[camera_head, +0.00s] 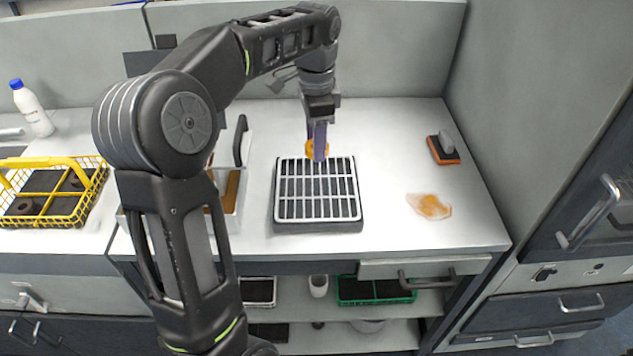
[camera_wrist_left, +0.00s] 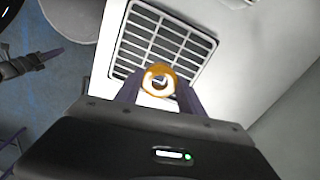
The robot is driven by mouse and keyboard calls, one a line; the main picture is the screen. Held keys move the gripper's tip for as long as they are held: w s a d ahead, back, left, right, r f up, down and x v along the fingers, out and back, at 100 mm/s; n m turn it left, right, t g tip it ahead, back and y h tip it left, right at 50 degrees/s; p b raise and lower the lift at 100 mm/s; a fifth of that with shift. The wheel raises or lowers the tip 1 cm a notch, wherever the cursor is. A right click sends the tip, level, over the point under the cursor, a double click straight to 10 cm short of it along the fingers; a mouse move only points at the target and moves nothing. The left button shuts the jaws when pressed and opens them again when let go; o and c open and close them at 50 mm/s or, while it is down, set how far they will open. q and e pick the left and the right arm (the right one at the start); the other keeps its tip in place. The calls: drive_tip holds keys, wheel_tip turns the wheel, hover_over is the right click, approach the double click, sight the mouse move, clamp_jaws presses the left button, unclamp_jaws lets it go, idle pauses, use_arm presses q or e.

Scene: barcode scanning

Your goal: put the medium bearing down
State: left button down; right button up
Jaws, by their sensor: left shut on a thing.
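The medium bearing, an orange ring (camera_head: 309,148), is between the fingers of my left gripper (camera_head: 318,146), at the back edge of a dark tray with a white grid (camera_head: 280,208). In the left wrist view the ring (camera_wrist_left: 158,69) is held at the fingertips of the left gripper (camera_wrist_left: 159,82), its hole facing the camera. The gridded tray (camera_wrist_left: 207,42) lies beyond it there. The bearing appears to be above the counter; its exact height is hard to tell. My right gripper is not in view.
A yellow wire basket (camera_head: 52,162) with dark round parts stands at left, near a white bottle (camera_head: 32,108). A white tray with a black handle (camera_head: 240,140) is partly behind my arm. An orange spill (camera_head: 430,206) and an orange-black brush (camera_head: 443,150) lie at right.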

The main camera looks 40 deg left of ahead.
use_arm(q)
hover_over(316, 185)
wheel_tip(316, 185, down, 6)
idle(0.3)
drive_tip(key=shift+f+p, duration=0.5)
drive_tip(key=shift+f, duration=1.4)
drive_tip(key=shift+f, duration=0.2)
drive_tip(key=c, duration=0.7)
unclamp_jaws()
drive_tip(key=shift+r, duration=0.2)
wheel_tip(316, 185, up, 12)
drive_tip(key=shift+r, duration=0.1)
